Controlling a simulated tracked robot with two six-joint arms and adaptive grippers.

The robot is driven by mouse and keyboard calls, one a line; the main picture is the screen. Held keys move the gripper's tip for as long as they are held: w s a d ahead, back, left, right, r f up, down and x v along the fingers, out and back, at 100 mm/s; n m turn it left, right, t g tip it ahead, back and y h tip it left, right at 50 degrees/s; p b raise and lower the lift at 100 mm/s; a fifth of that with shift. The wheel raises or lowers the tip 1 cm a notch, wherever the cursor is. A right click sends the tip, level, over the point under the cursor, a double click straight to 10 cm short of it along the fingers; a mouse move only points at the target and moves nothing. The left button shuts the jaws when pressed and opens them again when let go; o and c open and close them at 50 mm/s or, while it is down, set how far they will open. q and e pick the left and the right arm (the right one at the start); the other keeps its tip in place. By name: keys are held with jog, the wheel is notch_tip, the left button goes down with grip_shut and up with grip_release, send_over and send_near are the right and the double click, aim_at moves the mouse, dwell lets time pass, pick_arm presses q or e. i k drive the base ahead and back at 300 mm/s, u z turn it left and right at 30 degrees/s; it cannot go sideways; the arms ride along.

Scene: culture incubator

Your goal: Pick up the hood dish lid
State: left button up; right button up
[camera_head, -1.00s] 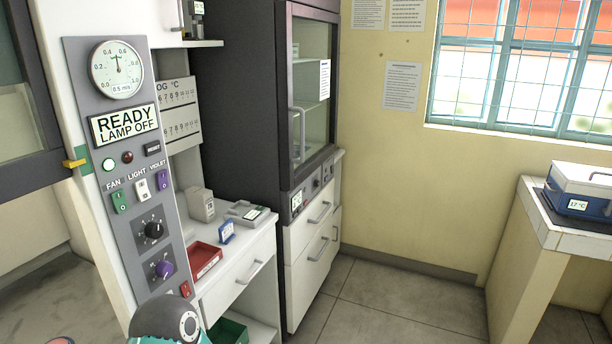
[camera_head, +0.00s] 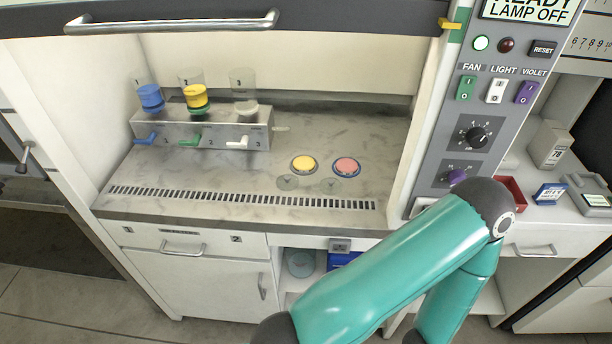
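Inside the hood, on the grey marbled worktop (camera_head: 225,190), a yellow dish (camera_head: 303,165) and a pink dish (camera_head: 346,167) sit side by side. Two faint clear round pieces lie just in front of them: one in front of the yellow dish (camera_head: 288,183) and one in front of the pink dish (camera_head: 330,186). They look like lids, but I cannot tell for sure. Neither of my grippers is in view. Only a teal arm of mine shows at the lower right, bent at its elbow.
A metal rack (camera_head: 200,131) with blue, yellow and clear cups and small taps stands at the hood's back left. A slotted vent (camera_head: 240,198) runs along the front. The raised sash handle (camera_head: 172,22) crosses above. The control panel (camera_head: 475,110) bounds the right side.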

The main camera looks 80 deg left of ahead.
aim_at(301, 163)
jog(key=u, duration=0.05)
jog(key=i, duration=0.25)
jog(key=u, duration=2.9)
jog(key=k, duration=0.5)
jog(key=u, duration=0.3)
jog(key=i, duration=0.5)
jog(key=z, duration=0.2)
jog(key=k, duration=0.45)
jog(key=u, duration=0.35)
jog(key=i, duration=0.1)
jog(key=z, duration=0.2)
